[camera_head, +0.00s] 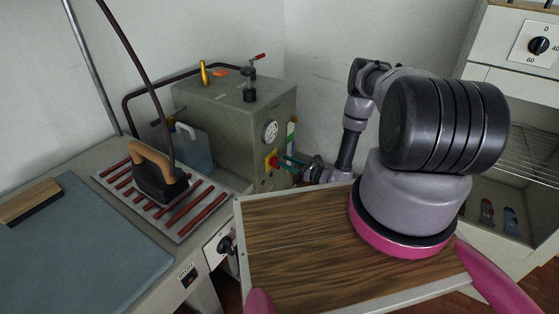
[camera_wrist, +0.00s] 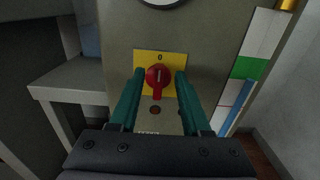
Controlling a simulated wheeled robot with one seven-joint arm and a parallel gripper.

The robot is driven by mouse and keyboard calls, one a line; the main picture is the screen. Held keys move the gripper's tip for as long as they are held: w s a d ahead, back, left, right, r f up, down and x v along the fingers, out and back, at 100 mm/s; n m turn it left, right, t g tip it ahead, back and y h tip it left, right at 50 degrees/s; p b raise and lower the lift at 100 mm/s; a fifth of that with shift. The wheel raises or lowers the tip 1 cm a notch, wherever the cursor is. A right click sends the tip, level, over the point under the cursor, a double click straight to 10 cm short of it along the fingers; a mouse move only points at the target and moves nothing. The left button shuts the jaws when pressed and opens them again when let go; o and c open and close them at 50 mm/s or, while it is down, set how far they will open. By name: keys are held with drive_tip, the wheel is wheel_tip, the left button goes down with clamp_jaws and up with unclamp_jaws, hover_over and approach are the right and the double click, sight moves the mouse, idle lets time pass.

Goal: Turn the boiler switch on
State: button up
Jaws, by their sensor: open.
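The boiler (camera_head: 235,115) is a grey-green metal box at the back of the station. Its switch is a red rotary knob (camera_wrist: 158,76) on a yellow plate (camera_wrist: 174,62) marked 0, with the knob's handle pointing down in the wrist view. The switch also shows in the head view (camera_head: 273,162), small and partly covered by my fingers. My gripper (camera_wrist: 160,84) is open, its two green fingers on either side of the knob with gaps visible. Whether the fingertips reach the knob's depth is hard to tell. In the head view my gripper (camera_head: 288,161) is at the boiler's right face.
A round gauge (camera_head: 270,131) sits above the switch, and a level strip (camera_wrist: 252,65) is right of it. An iron (camera_head: 158,175) rests on a slatted stand (camera_head: 200,208) at the left.

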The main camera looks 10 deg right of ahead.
sight(275, 162)
drive_tip(key=shift+x, duration=1.65)
clamp_jaws()
